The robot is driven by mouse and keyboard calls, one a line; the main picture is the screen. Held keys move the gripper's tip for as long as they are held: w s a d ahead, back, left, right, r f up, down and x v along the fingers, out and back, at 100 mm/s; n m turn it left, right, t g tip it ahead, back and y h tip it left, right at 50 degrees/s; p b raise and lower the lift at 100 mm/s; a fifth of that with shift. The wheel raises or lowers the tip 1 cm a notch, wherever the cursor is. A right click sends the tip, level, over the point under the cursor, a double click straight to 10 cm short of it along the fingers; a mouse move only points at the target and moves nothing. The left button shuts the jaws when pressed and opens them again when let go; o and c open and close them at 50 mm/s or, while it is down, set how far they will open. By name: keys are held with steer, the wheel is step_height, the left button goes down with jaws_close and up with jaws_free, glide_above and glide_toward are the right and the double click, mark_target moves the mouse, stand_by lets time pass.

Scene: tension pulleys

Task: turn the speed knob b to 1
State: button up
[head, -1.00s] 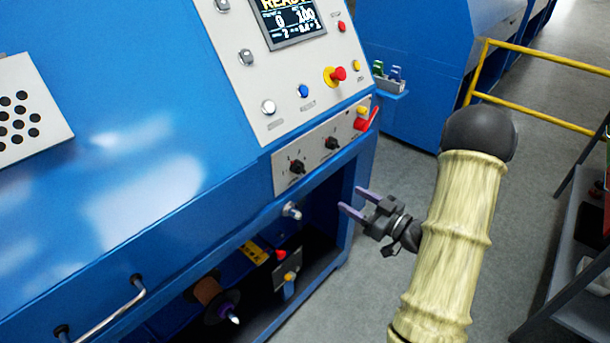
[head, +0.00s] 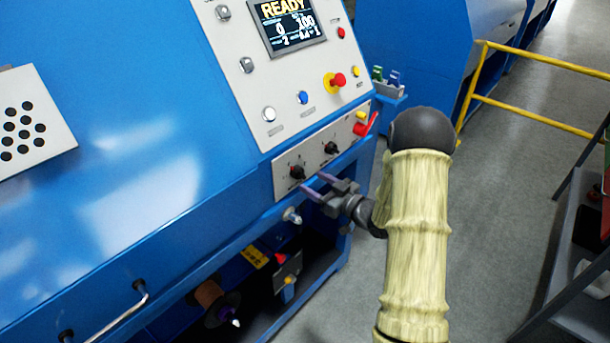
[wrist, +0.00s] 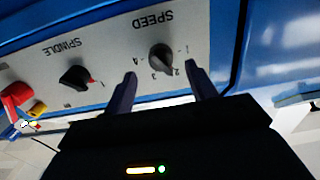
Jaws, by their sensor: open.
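The speed knob (head: 297,172) is a small black knob on the light lower panel, left of a second knob. In the wrist view the black speed knob (wrist: 161,58) sits under the upside-down word SPEED, with numbers 1 to 4 around it. Its pointer seems to lean toward 2, but this is hard to tell. My gripper (head: 313,182) is open, its purple fingers pointing at the panel just below and right of the knob. In the wrist view my gripper (wrist: 161,72) has a fingertip on either side of the knob, apart from it; the depth gap is unclear.
The spindle knob (head: 331,148) is beside the speed knob. A red lever (head: 367,124) and a red emergency button (head: 338,79) lie farther right and up. A metal peg (head: 292,215) sticks out below the panel. The screen (head: 287,24) reads READY.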

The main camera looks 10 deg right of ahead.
mark_target(304, 177)
steer(key=shift+x, duration=2.4)
steer(key=c, duration=1)
